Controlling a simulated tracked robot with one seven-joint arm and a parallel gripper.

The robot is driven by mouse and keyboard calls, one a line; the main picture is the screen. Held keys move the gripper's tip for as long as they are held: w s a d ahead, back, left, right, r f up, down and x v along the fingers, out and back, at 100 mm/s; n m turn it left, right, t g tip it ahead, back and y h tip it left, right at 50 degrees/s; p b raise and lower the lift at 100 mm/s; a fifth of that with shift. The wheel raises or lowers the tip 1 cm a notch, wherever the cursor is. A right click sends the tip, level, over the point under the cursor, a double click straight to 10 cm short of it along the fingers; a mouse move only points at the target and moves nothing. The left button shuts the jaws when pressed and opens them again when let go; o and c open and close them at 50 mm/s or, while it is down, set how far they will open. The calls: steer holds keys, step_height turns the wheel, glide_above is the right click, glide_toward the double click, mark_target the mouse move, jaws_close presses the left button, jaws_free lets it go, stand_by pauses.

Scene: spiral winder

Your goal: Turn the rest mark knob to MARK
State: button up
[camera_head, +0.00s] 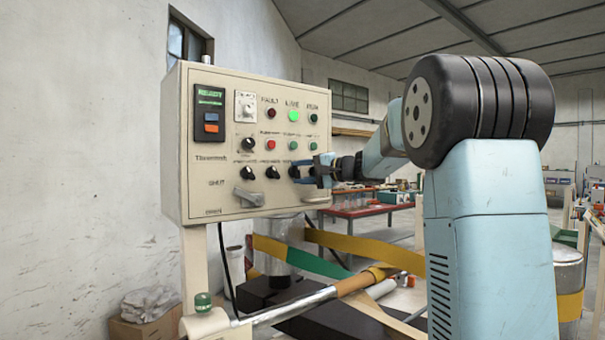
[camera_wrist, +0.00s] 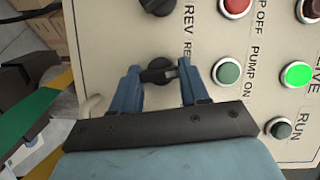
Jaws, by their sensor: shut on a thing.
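The off-white control panel (camera_head: 222,190) stands at the left in the head view. A row of black knobs runs across its lower middle. My gripper (camera_head: 303,171) is at the rightmost knob (camera_head: 294,171) of that row. In the wrist view my gripper (camera_wrist: 160,72) has its two blue fingers on either side of this black knob (camera_wrist: 157,68), shut on its grip bar. The lettering beside it is partly hidden, so I cannot read its full label or its mark position.
A neighbouring black knob (camera_wrist: 158,5) lies close by. The green PUMP ON button (camera_wrist: 227,72) and lit LIVE lamp (camera_wrist: 298,74) are near my fingers. A grey lever handle (camera_head: 249,196) is lower on the panel. A red table (camera_head: 362,211) stands behind.

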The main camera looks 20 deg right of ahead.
steer(key=m+t, duration=0.1)
steer(key=m, duration=0.2)
steer(key=m+t, duration=0.1)
steer(key=m, duration=0.2)
steer(key=f+m+t+y, duration=0.1)
steer(key=m, duration=0.2)
stand_by(0.5)
steer(key=o, duration=0.8)
steer(key=shift+w, duration=0.1)
steer(key=shift+o, duration=1.3)
steer(key=shift+r, duration=0.1)
